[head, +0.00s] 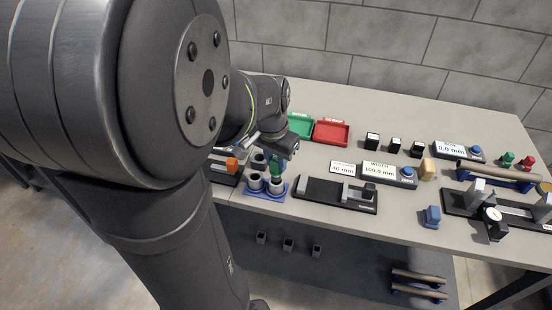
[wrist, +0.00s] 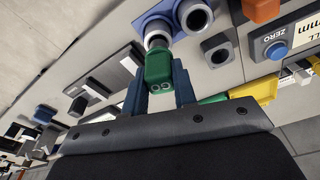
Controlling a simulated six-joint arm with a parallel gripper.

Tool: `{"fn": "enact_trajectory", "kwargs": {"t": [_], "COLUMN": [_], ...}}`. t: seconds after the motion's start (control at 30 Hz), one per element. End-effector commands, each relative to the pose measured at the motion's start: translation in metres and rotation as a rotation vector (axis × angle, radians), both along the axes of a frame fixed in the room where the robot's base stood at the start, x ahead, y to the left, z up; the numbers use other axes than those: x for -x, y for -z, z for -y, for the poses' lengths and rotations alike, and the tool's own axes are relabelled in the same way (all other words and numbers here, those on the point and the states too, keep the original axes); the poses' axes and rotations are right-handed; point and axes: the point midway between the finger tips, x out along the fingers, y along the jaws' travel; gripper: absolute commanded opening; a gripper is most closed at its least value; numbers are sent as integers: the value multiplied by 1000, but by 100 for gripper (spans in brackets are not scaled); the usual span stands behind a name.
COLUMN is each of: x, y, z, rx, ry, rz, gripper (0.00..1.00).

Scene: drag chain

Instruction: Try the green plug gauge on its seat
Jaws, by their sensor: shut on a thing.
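The green plug gauge (wrist: 158,66) stands between my gripper's (wrist: 159,80) two blue-grey fingers in the wrist view, and they are shut on it. Its lower end meets a grey ring seat (wrist: 157,36) on the blue block (wrist: 150,26); how far it is in, I cannot tell. A second grey ring (wrist: 195,16) beside it is empty. In the head view my gripper (head: 279,158) is over the right part of the blue block (head: 266,193), with the green gauge (head: 277,172) upright below it. The empty ring (head: 255,181) is to its left.
A green tray (head: 300,125) and a red tray (head: 331,131) lie behind my gripper. A dark slide fixture (head: 335,195) is close on the right, with an orange-topped device (head: 232,165) on the left. Displays and gauges crowd the table's right side.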

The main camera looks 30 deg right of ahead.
Motion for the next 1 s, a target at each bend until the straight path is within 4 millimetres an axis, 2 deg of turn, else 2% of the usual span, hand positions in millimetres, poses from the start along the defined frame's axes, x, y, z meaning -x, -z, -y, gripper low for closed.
{"fn": "enact_trajectory", "kwargs": {"t": [1.0], "x": [0], "y": [21], "z": [0], "rx": [-1], "ry": [0], "rz": [0], "gripper": [0]}}
